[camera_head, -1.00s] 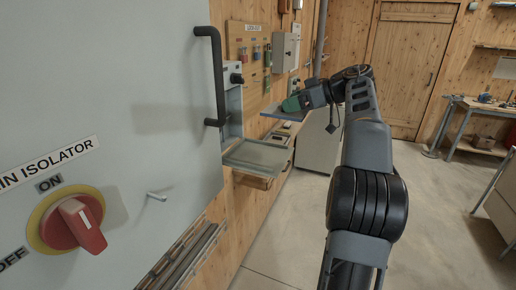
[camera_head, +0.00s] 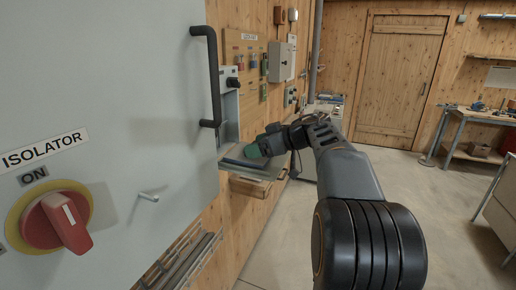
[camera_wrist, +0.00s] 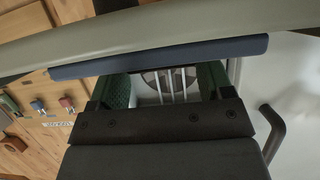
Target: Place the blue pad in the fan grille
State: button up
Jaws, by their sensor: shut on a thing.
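My gripper (camera_head: 258,149), with green fingers, is shut on the blue pad (camera_head: 243,163), a thin flat slab. The pad is low over the lowered grey cover (camera_head: 265,173) below the fan opening; I cannot tell whether they touch. In the wrist view the pad (camera_wrist: 190,54) shows edge-on as a dark blue strip across the front of my gripper (camera_wrist: 163,88), beside a long pale grey edge. Between the fingers, part of a round fan behind pale bars (camera_wrist: 165,84) shows. In the head view the fan opening is hidden.
The big grey cabinet with a red isolator knob (camera_head: 57,221) and black handle (camera_head: 208,75) stands at left. A wooden wall carries a grey box (camera_head: 281,61). Metal rails (camera_head: 185,262) run below.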

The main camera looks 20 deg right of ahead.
jog(key=shift+f, duration=0.25)
jog(key=shift+f, duration=0.15)
jog(key=o, duration=0.9)
jog(key=shift+s+d+r, duration=0.2)
jog(key=shift+d+r, duration=0.05)
jog(key=shift+r, duration=0.05)
jog(key=v, duration=1.1)
jog(key=shift+s, duration=0.2)
